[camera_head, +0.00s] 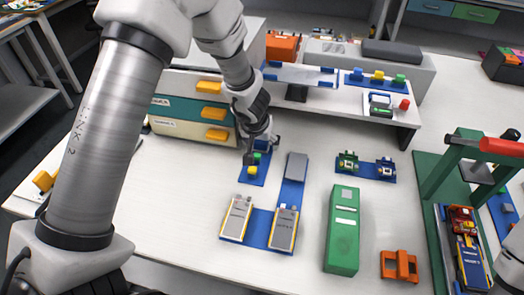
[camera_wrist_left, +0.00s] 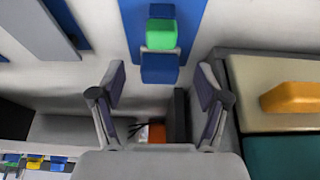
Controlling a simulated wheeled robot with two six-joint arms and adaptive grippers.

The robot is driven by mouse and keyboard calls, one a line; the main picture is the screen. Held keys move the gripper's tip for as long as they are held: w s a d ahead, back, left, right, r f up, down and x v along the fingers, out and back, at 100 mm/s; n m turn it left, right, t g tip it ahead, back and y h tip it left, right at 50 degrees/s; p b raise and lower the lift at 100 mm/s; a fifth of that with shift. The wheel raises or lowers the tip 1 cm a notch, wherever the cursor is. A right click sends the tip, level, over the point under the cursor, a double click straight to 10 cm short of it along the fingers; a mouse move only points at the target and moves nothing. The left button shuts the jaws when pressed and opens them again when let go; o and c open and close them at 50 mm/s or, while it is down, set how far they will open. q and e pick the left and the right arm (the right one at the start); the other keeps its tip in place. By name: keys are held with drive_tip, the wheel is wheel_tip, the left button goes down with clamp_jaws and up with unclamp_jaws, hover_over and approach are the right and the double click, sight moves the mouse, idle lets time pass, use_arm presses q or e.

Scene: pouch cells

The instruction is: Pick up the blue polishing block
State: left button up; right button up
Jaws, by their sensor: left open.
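The blue polishing block (camera_wrist_left: 160,68) sits at the near end of a blue mat (camera_wrist_left: 192,30) in the left wrist view, beside a green block (camera_wrist_left: 160,36). In the head view the blue block is mostly hidden by my gripper, while the green block (camera_head: 257,158) and a yellow block (camera_head: 252,170) show on the mat. My left gripper (camera_head: 262,147) is open over the far end of this mat. In the left wrist view its two fingers (camera_wrist_left: 160,88) stand apart, with the blue block just ahead between them. My right gripper is not in view.
Drawers with orange handles (camera_head: 214,113) stand close left of my left gripper. A raised shelf (camera_head: 335,103) stands behind it. A blue fixture with grey pouch cells (camera_head: 285,228) lies in front, and a green box (camera_head: 343,230) to the right. Bare table lies at front left.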

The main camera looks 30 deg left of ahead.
use_arm(q)
drive_tip(key=shift+x, duration=0.95)
drive_tip(key=shift+r, duration=0.25)
drive_tip(key=shift+s+r, duration=0.1)
drive_tip(key=shift+c, duration=1.3)
drive_tip(key=c, duration=1.1)
